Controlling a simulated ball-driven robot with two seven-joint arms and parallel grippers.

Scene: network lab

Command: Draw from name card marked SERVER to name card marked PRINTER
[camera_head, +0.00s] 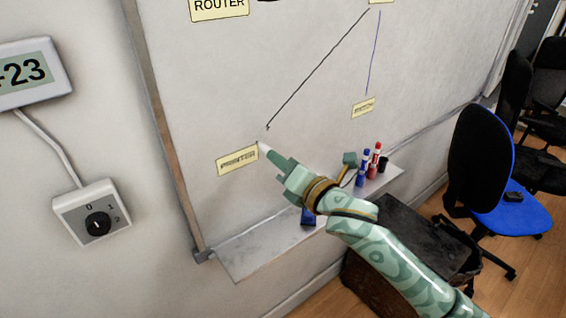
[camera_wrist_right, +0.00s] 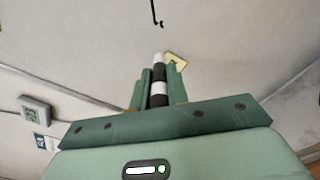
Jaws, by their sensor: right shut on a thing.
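My right gripper (camera_head: 277,160) is shut on a marker, dark with a white band and pale tip in the right wrist view (camera_wrist_right: 158,90). The marker's pale tip (camera_head: 263,147) is beside the upper right of a small yellow card (camera_head: 237,160) whose print is too small to read. A black line (camera_head: 318,69) runs from a card cut off at the top edge (camera_head: 381,1) to just above that tip. A blue line (camera_head: 374,55) runs from the top card towards another unreadable card (camera_head: 363,107). My left gripper is not in view.
The whiteboard (camera_head: 290,40) also bears a ROUTER card (camera_head: 219,8). Its tray (camera_head: 260,250) holds red (camera_head: 374,160) and blue (camera_head: 362,168) markers, partly behind my right arm. A dark cabinet (camera_head: 430,240) and blue chair (camera_head: 515,215) stand right. A wall dial (camera_head: 97,222) is left.

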